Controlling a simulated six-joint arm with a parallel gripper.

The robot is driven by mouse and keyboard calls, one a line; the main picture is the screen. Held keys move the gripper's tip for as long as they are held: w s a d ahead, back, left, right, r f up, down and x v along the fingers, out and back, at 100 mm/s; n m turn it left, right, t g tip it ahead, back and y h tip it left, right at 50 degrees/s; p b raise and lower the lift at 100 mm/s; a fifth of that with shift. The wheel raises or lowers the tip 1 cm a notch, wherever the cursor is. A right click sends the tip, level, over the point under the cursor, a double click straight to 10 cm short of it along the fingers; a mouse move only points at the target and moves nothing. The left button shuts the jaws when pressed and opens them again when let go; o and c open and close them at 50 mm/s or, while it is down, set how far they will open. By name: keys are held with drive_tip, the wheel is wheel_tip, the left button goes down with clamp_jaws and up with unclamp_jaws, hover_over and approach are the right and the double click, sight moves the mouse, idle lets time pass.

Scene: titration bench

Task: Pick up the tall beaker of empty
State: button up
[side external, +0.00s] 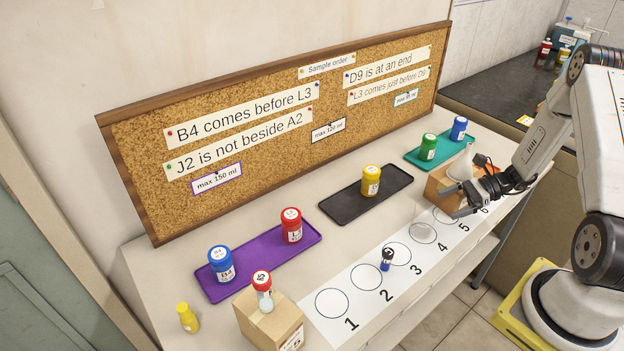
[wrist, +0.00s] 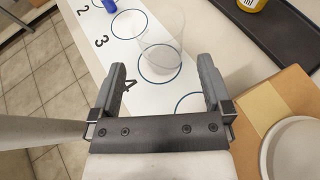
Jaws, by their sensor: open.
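The tall beaker (wrist: 163,40) is clear and looks empty. In the wrist view it stands upright on the circle numbered 4, just beyond my fingertips. In the side view it is only a faint clear outline (side external: 421,222) on the same strip. My gripper (wrist: 163,72) is open, with its two fingers spread toward the beaker and nothing between the tips. In the side view my gripper (side external: 462,207) is low over the right part of the strip, to the right of the beaker. No writing on the beaker is readable.
A numbered white strip (side external: 336,323) runs along the bench front. Purple (side external: 262,271), black (side external: 343,205) and green (side external: 440,157) trays hold bottles behind.

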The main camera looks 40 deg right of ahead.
sight(436, 209)
drive_tip(key=shift+x, duration=1.1)
drive_tip(key=shift+a, duration=0.1)
drive_tip(key=shift+x, duration=2.55)
drive_tip(key=c, duration=1.1)
